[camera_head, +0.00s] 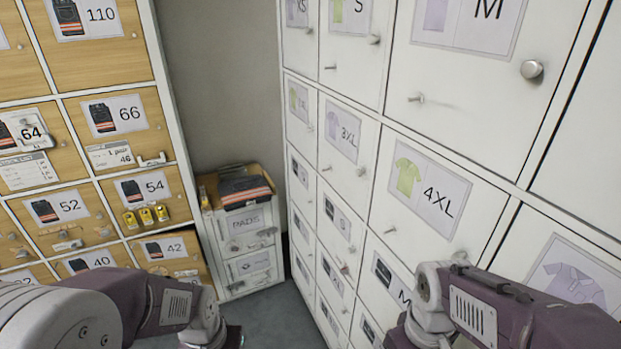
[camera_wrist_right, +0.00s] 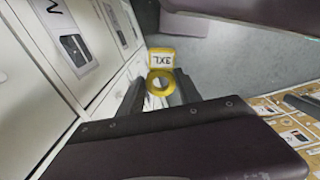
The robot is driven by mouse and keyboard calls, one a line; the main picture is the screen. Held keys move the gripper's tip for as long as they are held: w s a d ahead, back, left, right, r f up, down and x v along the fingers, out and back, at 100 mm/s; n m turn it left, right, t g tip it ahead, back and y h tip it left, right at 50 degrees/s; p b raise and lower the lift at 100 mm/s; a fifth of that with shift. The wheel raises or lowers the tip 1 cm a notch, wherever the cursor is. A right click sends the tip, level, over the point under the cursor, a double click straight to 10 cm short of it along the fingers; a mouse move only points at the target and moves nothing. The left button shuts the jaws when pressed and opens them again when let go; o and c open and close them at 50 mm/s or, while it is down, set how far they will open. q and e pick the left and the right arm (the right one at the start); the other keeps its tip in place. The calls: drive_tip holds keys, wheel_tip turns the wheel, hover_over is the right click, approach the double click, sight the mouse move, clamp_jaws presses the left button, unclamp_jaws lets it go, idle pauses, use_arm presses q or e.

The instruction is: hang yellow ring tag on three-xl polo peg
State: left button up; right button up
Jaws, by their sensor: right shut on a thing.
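The yellow ring tag (camera_wrist_right: 161,82) is between the fingers of my right gripper (camera_wrist_right: 160,92) in the right wrist view. Its yellow plate with "3XL" on it (camera_wrist_right: 160,58) extends beyond the ring. My right gripper is shut on it. In the head view, a white door has a 3XL label with a pale polo (camera_head: 343,134). A small peg (camera_head: 328,167) sticks out at this door's lower left, with a round knob at its lower right. The peg looks bare. The tag and right gripper are not visible in the head view. My left gripper is out of view.
The 4XL polo door (camera_head: 430,195), with its own peg (camera_head: 390,229), is beside the 3XL door. A wooden locker wall (camera_head: 75,75) stands left, with several yellow tags (camera_head: 146,216) on the 54 door. A PADS drawer unit (camera_head: 243,222) stands between the walls.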

drive_tip(key=w+f+m, duration=0.4)
drive_tip(key=w+f, duration=0.6)
drive_tip(key=w, duration=0.2)
drive_tip(key=shift+w+d+f, duration=0.15)
drive_tip(key=shift+d, duration=0.2)
